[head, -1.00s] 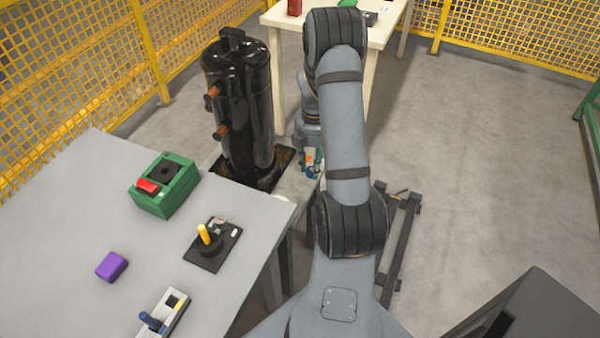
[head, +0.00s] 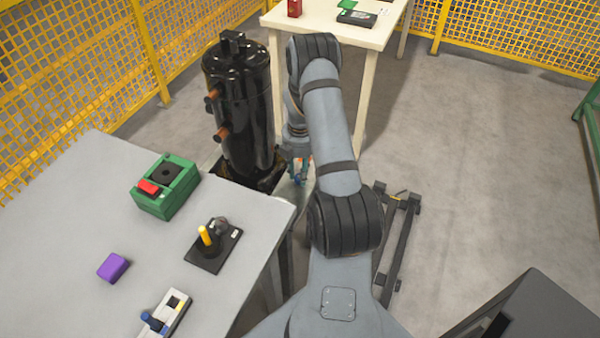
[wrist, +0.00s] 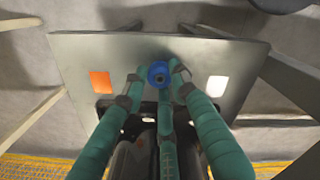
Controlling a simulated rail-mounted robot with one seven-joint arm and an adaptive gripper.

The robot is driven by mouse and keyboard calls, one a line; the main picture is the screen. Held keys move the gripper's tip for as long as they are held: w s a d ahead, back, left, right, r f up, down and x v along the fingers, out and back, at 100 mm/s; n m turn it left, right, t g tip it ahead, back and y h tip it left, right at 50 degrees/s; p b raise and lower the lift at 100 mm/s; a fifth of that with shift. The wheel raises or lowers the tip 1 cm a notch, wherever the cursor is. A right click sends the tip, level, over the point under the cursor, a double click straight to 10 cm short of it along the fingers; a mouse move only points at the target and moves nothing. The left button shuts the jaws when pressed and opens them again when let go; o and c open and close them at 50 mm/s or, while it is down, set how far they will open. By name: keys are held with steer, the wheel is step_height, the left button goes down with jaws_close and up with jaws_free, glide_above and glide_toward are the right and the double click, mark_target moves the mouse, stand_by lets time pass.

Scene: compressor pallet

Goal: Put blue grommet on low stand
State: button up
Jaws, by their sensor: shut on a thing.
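The blue grommet (wrist: 158,72) is a small ring with a dark centre, held between the tips of my gripper (wrist: 157,80), which has three teal fingers. In the wrist view a grey metal plate (wrist: 75,68), which looks like the top of the low stand, lies behind the grommet. It has an orange patch (wrist: 101,82) at left and a white patch (wrist: 216,86) at right. The grommet appears above the plate; I cannot tell the gap. In the head view my gripper (head: 299,176) is small and partly hidden by my arm, beside the black compressor.
The black compressor (head: 240,110) stands close left of my gripper. A grey table (head: 75,215) at left holds a green box (head: 152,205), a black base with a yellow peg (head: 207,236), a purple block (head: 113,267) and a switch fixture (head: 172,312). A pale table (head: 335,32) stands behind.

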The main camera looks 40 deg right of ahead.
steer(key=shift+f, duration=0.25)
steer(key=o, duration=1.1)
steer(key=shift+r, duration=0.1)
steer(key=shift+c, duration=0.2)
steer(key=shift+r, duration=0.6)
step_height(320, 180, up, 11)
steer(key=shift+r, duration=0.1)
